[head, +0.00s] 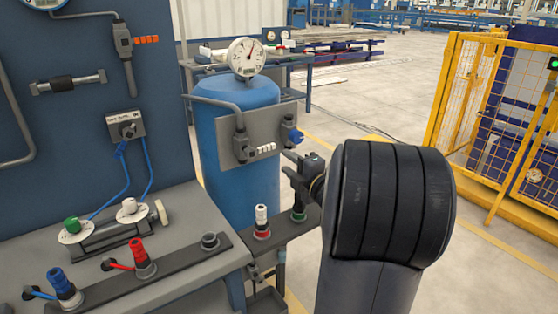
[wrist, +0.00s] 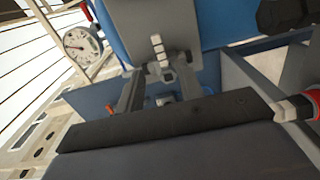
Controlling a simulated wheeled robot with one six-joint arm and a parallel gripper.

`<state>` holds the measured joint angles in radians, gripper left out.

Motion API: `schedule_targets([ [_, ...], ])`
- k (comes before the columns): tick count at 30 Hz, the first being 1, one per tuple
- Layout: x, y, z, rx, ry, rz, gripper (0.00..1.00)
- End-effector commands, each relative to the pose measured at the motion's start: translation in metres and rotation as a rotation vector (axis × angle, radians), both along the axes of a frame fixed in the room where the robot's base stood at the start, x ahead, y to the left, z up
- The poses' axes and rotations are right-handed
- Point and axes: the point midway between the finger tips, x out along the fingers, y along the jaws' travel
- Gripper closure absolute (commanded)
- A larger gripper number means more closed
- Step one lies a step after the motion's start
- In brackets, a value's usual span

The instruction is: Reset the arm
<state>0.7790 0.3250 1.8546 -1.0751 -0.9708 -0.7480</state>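My gripper (head: 300,176) shows in the head view as a small dark shape at the end of my arm, just left of the thick black arm link. It is in front of the right lower corner of the grey panel on the blue tank (head: 219,120), above the green-ringed pipe piece (head: 299,213). I see nothing clearly held in it. Its fingers are too small and dark there to tell whether they are open. In the wrist view, two grey prongs stand apart behind a dark bar (wrist: 165,120); I cannot tell whether they are my fingers.
A white-and-red pipe piece (head: 262,220) stands left of the green one. The left bench holds a blue piece (head: 62,284) and a red piece (head: 139,252). A round gauge (head: 246,57) tops the tank. A yellow fence (head: 480,95) is at right, with open floor beyond.

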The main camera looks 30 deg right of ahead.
Motion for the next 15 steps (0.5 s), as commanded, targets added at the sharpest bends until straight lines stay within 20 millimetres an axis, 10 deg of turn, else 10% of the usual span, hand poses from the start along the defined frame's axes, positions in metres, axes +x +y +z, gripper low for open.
schedule_targets([
  [15,0.074,0.003,0.000,-0.001,0.000,0.004,0.65],
])
